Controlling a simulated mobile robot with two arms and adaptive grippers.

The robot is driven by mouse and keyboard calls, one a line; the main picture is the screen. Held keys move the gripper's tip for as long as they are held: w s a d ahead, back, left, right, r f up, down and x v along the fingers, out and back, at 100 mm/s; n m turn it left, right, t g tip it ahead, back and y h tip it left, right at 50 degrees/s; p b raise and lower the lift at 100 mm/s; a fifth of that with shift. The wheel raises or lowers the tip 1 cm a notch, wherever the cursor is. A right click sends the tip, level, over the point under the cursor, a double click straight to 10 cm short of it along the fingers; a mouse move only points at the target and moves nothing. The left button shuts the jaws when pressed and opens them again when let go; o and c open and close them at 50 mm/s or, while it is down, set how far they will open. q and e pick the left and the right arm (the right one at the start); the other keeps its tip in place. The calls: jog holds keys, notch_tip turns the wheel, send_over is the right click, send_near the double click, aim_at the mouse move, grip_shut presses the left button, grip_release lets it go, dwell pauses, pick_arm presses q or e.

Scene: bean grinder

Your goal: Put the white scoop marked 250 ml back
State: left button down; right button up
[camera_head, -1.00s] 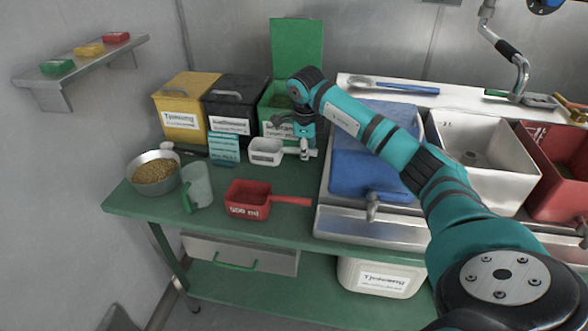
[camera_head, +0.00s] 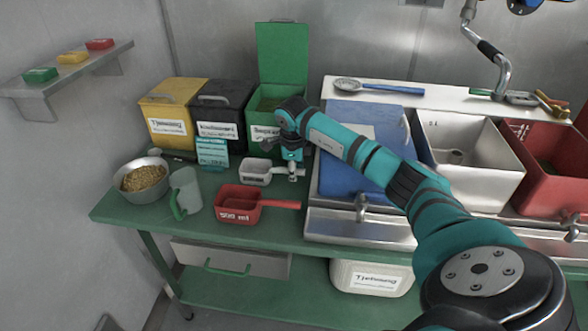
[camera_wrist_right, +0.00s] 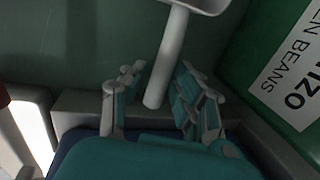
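The white scoop (camera_head: 254,172) is in front of the open green bin (camera_head: 281,130), on or just above the green table; its marking is too small to read. My right gripper (camera_head: 293,172) is at the scoop's right, around its handle. In the right wrist view the white handle (camera_wrist_right: 167,60) runs between the two fingers of my right gripper (camera_wrist_right: 160,85), with a narrow gap at the left finger. The fingers look open around it. My left gripper is not in view.
A red scoop marked 500 ml (camera_head: 239,204) lies in front. A clear jug (camera_head: 187,190) and a bowl of beans (camera_head: 143,178) stand at left. A teal packet (camera_head: 212,153) stands before the black bin (camera_head: 216,110). A blue board (camera_head: 350,165) lies at right.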

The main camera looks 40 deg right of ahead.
jog(key=shift+o, duration=0.5)
jog(key=shift+r, duration=0.4)
jog(key=v, duration=1.1)
jog(key=shift+r+b, duration=0.25)
jog(key=shift+b, duration=0.15)
jog(key=shift+s+a, duration=0.1)
jog(key=shift+s, duration=0.05)
